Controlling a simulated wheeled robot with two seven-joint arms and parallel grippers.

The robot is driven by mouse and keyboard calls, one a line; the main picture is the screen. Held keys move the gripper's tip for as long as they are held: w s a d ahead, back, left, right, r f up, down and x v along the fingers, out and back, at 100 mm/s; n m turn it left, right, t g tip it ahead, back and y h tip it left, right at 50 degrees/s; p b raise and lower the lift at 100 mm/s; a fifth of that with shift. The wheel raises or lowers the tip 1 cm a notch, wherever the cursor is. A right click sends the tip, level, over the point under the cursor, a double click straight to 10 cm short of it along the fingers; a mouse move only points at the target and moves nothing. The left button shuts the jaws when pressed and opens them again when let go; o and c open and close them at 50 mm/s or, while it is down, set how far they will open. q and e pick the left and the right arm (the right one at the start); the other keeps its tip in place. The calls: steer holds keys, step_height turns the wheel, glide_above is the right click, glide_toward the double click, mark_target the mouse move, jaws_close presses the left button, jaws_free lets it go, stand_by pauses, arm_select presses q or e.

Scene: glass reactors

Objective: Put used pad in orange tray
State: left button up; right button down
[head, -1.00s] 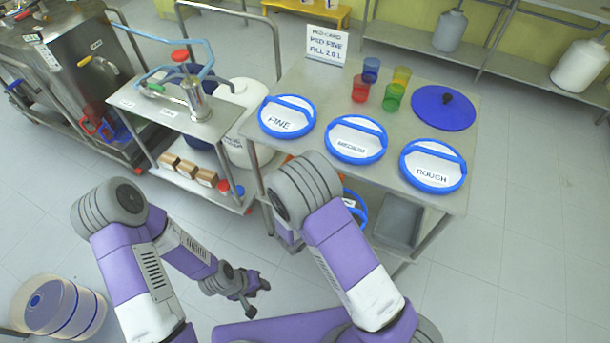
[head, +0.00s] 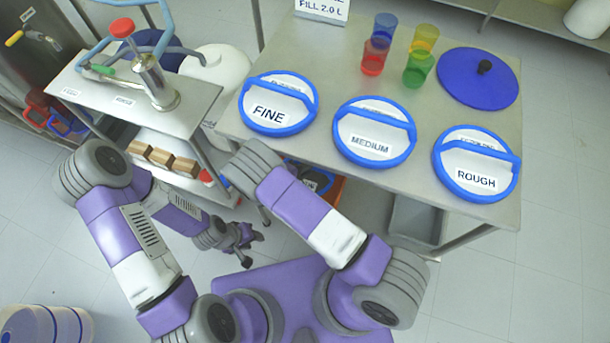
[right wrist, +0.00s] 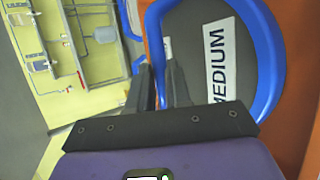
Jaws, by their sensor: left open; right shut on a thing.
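A used pad with a blue rim and handle, labelled MEDIUM (right wrist: 225,55), fills the right wrist view. My right gripper (right wrist: 161,80) is shut on its blue handle. Orange surfaces of the orange tray (right wrist: 303,135) show around the pad; whether the pad rests on the tray's floor I cannot tell. In the head view the orange tray (head: 338,188) shows partly under the table, with part of the pad (head: 322,182) at it; my right arm hides the right gripper and much of the tray. My left gripper (head: 246,248) is open and empty, low beside the carts.
Pads labelled FINE (head: 270,116), MEDIUM (head: 369,149) and ROUGH (head: 476,180) lie on the steel table (head: 335,75) above. Coloured cups and a blue lid (head: 477,80) stand behind them. A grey bin (head: 415,222) is on the lower shelf. Floor at right is clear.

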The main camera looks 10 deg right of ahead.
step_height(320, 180, down, 5)
steer(key=shift+r+b, duration=0.15)
steer(key=shift+b, duration=0.7)
arm_select(q)
steer(key=shift+w+f, duration=0.1)
steer(key=shift+f, duration=0.8)
arm_select(e)
steer(key=shift+r, duration=0.1)
steer(key=c, duration=1.1)
jaws_free()
steer(key=shift+o, duration=0.2)
